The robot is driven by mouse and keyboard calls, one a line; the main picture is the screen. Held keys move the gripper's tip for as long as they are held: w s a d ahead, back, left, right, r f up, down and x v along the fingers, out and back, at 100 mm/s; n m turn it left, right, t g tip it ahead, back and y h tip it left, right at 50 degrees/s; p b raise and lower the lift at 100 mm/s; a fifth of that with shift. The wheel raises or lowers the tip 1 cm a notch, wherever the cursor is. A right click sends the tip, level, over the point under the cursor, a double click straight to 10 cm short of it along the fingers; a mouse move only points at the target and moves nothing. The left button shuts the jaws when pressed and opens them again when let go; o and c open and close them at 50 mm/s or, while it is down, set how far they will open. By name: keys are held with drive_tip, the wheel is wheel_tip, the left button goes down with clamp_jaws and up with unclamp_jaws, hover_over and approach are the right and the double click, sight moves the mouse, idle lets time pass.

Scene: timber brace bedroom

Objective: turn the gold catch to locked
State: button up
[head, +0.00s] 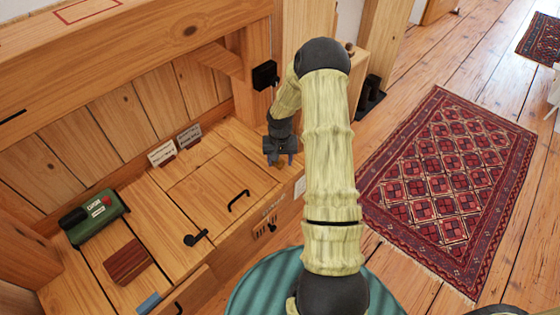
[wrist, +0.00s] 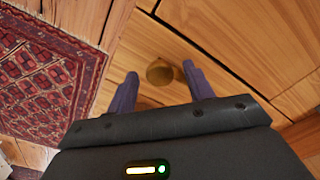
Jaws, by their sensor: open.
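The gold catch (wrist: 160,73) is a small round brass-coloured piece on the wooden surface in the wrist view. It shows between the two purple-grey fingers of my gripper (wrist: 159,71), with a gap on each side. Its locked or unlocked setting cannot be told. In the head view my open gripper (head: 283,159) points down near the right end of the wooden bench top; the catch cannot be made out there.
A black handle (head: 238,200) and a black latch (head: 196,238) are on the bench top. A green device (head: 97,215), a brown block (head: 127,263) and small cards (head: 162,153) are to the left. A red rug (head: 445,185) covers floor at right.

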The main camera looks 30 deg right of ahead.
drive_tip(key=shift+c, duration=0.4)
drive_tip(key=c, duration=0.9)
drive_tip(key=shift+r+n+p, duration=0.15)
drive_tip(key=shift+n+p, duration=0.25)
drive_tip(key=shift+p, duration=0.25)
drive_tip(key=n+p, duration=0.2)
drive_tip(key=p, duration=0.1)
drive_tip(key=shift+r, duration=0.15)
drive_tip(key=n+p, duration=0.5)
drive_tip(key=shift+n, duration=0.4)
drive_tip(key=n+p, duration=0.3)
drive_tip(key=n, duration=0.1)
drive_tip(key=n+p, duration=0.1)
drive_tip(key=n, duration=0.1)
drive_tip(key=n+p, duration=0.1)
drive_tip(key=n, duration=0.2)
drive_tip(key=shift+d+f, duration=0.1)
drive_tip(key=shift+f, duration=0.1)
drive_tip(key=shift+w+n, duration=0.1)
drive_tip(key=shift+n, duration=0.2)
